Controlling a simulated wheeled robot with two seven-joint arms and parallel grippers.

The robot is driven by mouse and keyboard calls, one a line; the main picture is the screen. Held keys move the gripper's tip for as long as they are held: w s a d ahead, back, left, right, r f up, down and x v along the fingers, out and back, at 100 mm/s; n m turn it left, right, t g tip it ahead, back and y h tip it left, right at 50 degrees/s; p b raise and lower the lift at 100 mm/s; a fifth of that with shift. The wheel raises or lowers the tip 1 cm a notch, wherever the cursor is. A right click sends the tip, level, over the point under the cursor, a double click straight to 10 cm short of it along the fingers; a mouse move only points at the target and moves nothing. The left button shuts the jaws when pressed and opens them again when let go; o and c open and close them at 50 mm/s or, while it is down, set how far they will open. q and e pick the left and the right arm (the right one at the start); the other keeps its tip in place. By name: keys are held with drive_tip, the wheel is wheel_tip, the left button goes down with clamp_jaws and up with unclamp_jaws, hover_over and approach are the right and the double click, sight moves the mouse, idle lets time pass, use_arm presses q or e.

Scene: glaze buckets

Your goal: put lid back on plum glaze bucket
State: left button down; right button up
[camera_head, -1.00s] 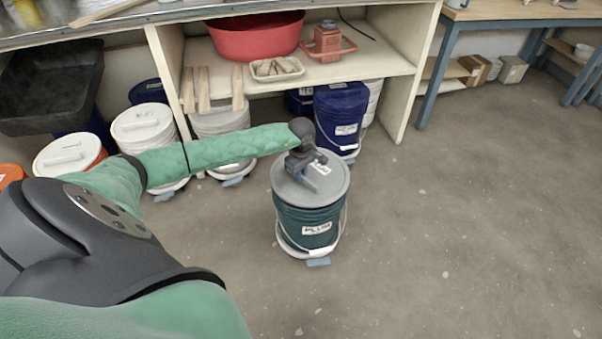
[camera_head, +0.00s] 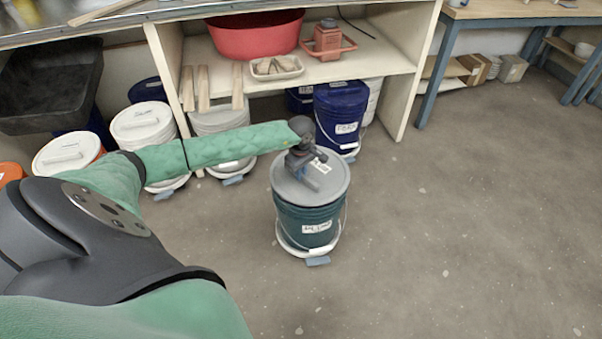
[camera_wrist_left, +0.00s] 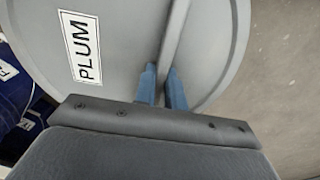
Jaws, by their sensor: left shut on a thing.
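The plum glaze bucket (camera_head: 308,222) is dark teal with a white label and stands on a white wheeled base on the floor. Its grey lid (camera_head: 335,181) lies over the bucket's top, looking level; I cannot tell whether it is fully seated. In the left wrist view the lid (camera_wrist_left: 120,60) shows a "PLUM" label and a raised bar handle. My left gripper (camera_head: 314,184) is above the lid, and its blue fingers (camera_wrist_left: 161,88) are shut on that handle. My right gripper is not in view.
A dark blue bucket (camera_head: 341,112) stands behind, by the shelf unit. White-lidded buckets (camera_head: 143,124) line the left under the counter. A red basin (camera_head: 255,38) and a tray (camera_head: 277,68) sit on the shelf. The floor (camera_head: 450,220) to the right is clear.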

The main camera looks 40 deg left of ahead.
use_arm(q)
drive_tip(key=shift+f+b, duration=0.4)
idle(0.7)
drive_tip(key=shift+f+b, duration=0.45)
drive_tip(key=shift+b, duration=0.15)
idle(1.0)
drive_tip(key=c, duration=0.9)
unclamp_jaws()
drive_tip(key=shift+r, duration=0.1)
drive_tip(key=shift+r+p, duration=1.45)
drive_tip(key=shift+r, duration=1.95)
